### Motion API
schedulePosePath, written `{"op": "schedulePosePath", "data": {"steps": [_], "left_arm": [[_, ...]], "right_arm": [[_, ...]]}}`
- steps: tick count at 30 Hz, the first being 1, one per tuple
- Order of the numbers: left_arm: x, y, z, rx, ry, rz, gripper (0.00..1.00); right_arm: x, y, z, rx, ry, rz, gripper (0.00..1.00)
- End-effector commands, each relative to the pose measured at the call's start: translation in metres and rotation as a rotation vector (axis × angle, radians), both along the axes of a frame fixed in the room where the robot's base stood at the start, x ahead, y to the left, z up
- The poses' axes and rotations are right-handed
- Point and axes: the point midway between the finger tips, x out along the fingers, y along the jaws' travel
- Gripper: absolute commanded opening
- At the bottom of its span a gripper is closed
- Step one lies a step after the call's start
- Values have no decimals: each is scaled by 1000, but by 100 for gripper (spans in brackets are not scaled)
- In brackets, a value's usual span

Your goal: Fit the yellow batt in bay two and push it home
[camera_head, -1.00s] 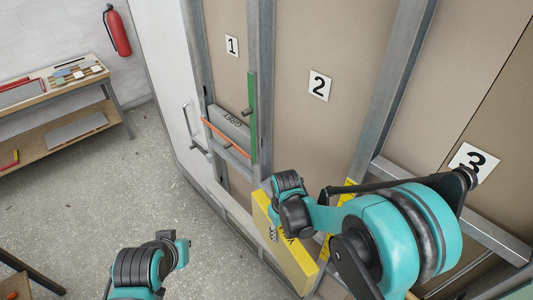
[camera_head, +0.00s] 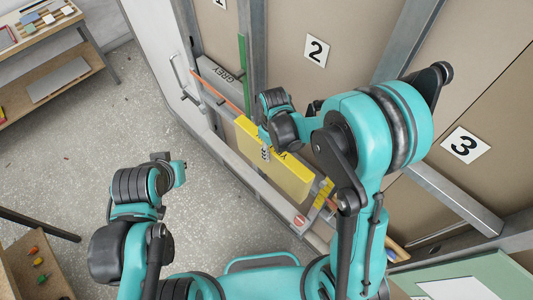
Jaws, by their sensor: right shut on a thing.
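The yellow batt (camera_head: 291,179) is a long block with dark lettering, in the lower part of bay two, below the number 2 sign (camera_head: 316,51). My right gripper (camera_head: 266,147) is shut on the yellow batt at its front face, and the wrist hides part of it. I cannot tell how deep the batt sits between the studs. My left gripper (camera_head: 180,172) is at the lower left, away from the wall over the floor; its fingers are too small to read.
A grey batt (camera_head: 222,77) sits in bay one beside a green upright strip (camera_head: 243,62). The number 3 sign (camera_head: 465,145) marks the bay at right. A workbench (camera_head: 50,50) stands at upper left. A low shelf with small coloured parts (camera_head: 38,262) is at lower left. The floor between is clear.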

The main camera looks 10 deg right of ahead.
Motion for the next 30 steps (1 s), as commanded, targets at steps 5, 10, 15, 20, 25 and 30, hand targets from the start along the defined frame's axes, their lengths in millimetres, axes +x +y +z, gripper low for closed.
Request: {"op": "schedulePosePath", "data": {"steps": [5,10,15,20,25,30], "left_arm": [[0,0,4,0,0,0,0],[0,0,7,0,0,0,0],[0,0,11,0,0,0,0],[0,0,14,0,0,0,0],[0,0,18,0,0,0,0],[0,0,-2,0,0,0,0]], "right_arm": [[12,-16,1,0,0,-3,4],[23,-30,1,0,0,-3,4],[34,-44,1,0,0,-2,4],[44,-57,1,0,0,-2,4],[55,-71,1,0,0,-2,4],[55,-70,-19,0,0,0,4]]}}
